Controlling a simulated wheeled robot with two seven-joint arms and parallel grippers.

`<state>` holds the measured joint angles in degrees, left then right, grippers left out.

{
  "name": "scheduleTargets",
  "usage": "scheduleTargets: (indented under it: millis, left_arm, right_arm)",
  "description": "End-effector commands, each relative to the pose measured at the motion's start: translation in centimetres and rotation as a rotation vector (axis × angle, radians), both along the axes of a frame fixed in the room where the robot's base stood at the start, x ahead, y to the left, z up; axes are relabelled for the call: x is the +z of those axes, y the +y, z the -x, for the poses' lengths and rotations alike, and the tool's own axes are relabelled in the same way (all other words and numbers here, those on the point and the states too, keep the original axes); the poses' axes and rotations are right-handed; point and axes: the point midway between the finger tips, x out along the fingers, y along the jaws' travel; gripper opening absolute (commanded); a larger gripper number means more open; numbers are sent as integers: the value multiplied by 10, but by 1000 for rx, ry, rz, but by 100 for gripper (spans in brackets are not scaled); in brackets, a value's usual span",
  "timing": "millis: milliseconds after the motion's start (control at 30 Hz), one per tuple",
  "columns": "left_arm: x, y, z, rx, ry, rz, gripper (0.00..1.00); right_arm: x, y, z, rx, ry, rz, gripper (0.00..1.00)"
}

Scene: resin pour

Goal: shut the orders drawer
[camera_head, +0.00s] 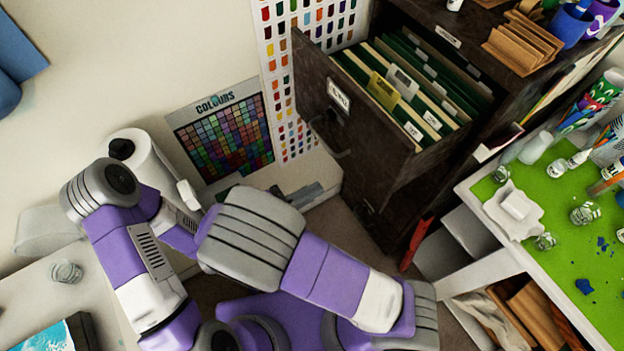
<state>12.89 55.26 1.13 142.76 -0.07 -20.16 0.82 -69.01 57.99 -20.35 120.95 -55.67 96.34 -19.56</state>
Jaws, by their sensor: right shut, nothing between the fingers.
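The orders drawer (322,110) is a dark wooden drawer in the dark cabinet at the upper middle right. It stands pulled out toward the left, and its front carries a small white label and a handle (334,140). Green hanging folders and cream and yellow tabbed files fill it. My right gripper (308,193) is shut and empty, below and left of the drawer front, partly hidden behind my arm's grey elbow. It looks apart from the drawer. My left gripper is not in view.
A green-topped worktable (560,240) with jars and bottles stands at the right. Brown wooden pieces (520,45) and a blue cup (570,25) sit on the cabinet top. A colour poster (222,135) is on the wall. My purple and grey arm links cross the lower middle.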

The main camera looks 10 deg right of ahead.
Motion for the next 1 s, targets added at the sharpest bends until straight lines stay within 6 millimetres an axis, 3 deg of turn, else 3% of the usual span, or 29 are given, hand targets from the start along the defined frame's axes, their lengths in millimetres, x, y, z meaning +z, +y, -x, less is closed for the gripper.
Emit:
scheduleTargets:
  millis: [300, 500, 700, 1000]
  left_arm:
    - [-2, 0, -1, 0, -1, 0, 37]
    - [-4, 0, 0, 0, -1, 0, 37]
    - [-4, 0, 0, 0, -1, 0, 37]
    - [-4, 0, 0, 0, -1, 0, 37]
  right_arm:
    - [0, -66, -23, -6, 1, 0, 0]
    - [0, -94, -34, -4, 1, 0, 0]
    - [0, -106, -38, -2, 0, 0, 0]
    - [0, -107, -39, -2, 0, 0, 0]
